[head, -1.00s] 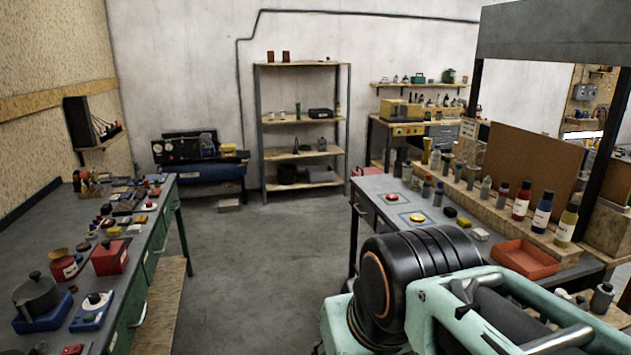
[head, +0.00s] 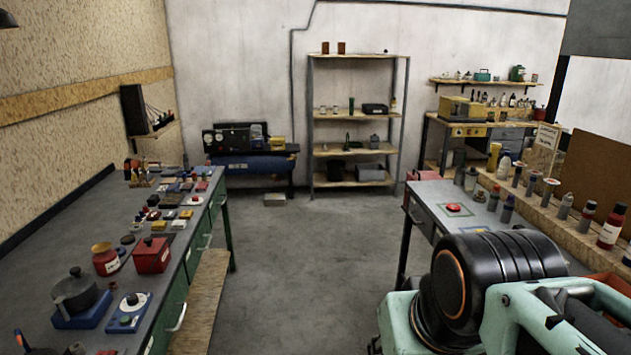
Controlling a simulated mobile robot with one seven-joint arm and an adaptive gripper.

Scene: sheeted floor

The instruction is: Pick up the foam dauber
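I cannot pick out the foam dauber for sure among the small items in the head view. Many small things stand on the left bench (head: 75,240), with a grey pot, a red box and several small blocks among them. Bottles and small items stand on the right bench (head: 428,196) and its raised wooden ledge. My arm fills the lower right of the view, as a black ribbed part and mint-green links, and covers part of the right bench. My gripper's fingers do not show.
An open floor aisle (head: 315,270) runs between the benches. A wooden board (head: 200,300) juts low from the left bench. At the back stand a shelf rack (head: 358,116), a blue unit (head: 252,166) and a workbench with a yellow machine (head: 462,108).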

